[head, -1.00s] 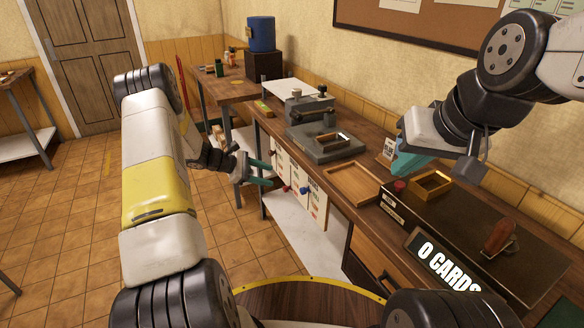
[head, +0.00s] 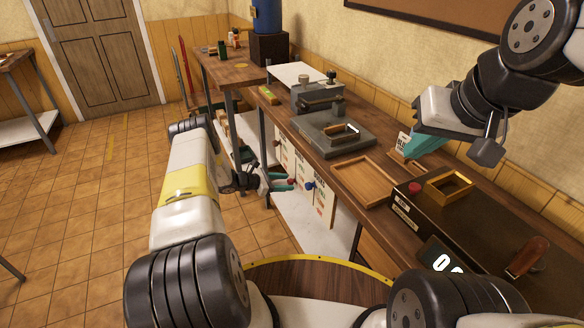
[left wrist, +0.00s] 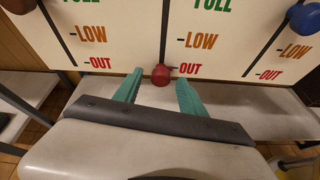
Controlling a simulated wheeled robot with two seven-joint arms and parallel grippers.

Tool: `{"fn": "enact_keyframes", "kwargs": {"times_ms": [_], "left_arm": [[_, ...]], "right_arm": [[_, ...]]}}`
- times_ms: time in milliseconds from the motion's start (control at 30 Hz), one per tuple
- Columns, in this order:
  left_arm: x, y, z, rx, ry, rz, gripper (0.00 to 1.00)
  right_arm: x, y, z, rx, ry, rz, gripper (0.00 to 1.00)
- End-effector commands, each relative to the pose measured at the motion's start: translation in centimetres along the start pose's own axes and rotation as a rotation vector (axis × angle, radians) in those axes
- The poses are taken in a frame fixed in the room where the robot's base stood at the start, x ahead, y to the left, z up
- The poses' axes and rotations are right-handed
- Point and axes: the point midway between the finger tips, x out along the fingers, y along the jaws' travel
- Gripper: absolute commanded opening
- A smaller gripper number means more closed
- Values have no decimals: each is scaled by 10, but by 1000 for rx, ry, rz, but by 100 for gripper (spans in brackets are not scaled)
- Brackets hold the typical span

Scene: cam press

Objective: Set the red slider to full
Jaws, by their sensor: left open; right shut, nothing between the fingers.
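The red slider knob (left wrist: 160,74) is in the left wrist view, at the bottom of the middle slot, level with the OUT mark; LOW and FULL are above it. It also shows in the head view (head: 292,182) on the white panel. My left gripper (head: 286,181) is open, its teal fingertips (left wrist: 160,80) on either side of the knob in the picture. I cannot tell whether they reach around it or touch it. My right gripper (head: 408,157) is shut and empty above the bench, far from the panel.
A dark red knob (left wrist: 18,6) and a blue knob (left wrist: 304,18) sit higher in the neighbouring slots. A white shelf (left wrist: 270,100) lies below the panel. The bench top holds a grey press (head: 335,133), a wooden tray (head: 364,182) and a dark box (head: 410,210).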

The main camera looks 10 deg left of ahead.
Motion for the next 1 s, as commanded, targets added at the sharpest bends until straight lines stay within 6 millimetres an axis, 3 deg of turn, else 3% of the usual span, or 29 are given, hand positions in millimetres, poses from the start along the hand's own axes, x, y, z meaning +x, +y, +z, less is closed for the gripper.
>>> {"fn": "enact_keyframes", "kwargs": {"times_ms": [333,500,600,1000], "left_arm": [[5,0,0,1,0,0,48],[5,0,0,1,0,0,15],[5,0,0,1,0,0,0],[5,0,0,1,0,-1,0]], "right_arm": [[0,0,0,0,0,0,0],[0,0,0,0,0,0,0],[0,0,0,0,0,0,0],[0,0,0,0,0,0,0]]}}
